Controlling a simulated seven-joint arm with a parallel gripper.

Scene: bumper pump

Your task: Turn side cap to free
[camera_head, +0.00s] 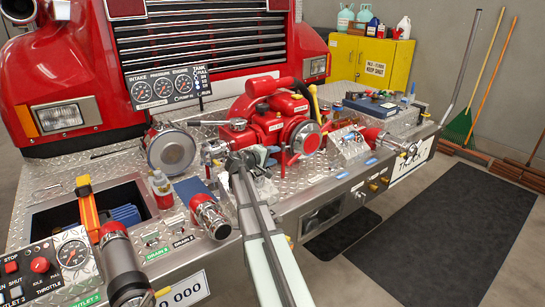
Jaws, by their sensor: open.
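Another round silver cap or disc (171,151) stands left of the pump. I cannot tell for sure which one is the side cap. My arm reaches up from the bottom of the picture. My gripper (240,160) is at the pump's lower left, between these two round parts. It is small and dark here, its fingers are hard to make out, and no held object shows. I cannot tell whether it touches the pump.
A gauge panel (168,88) stands behind. Red-and-silver outlets (209,216) and a control box (45,270) crowd the front left. An open bin (92,212) holds blue items. A small lever panel (348,146) sits right of the pump. The floor mat (420,240) is clear.

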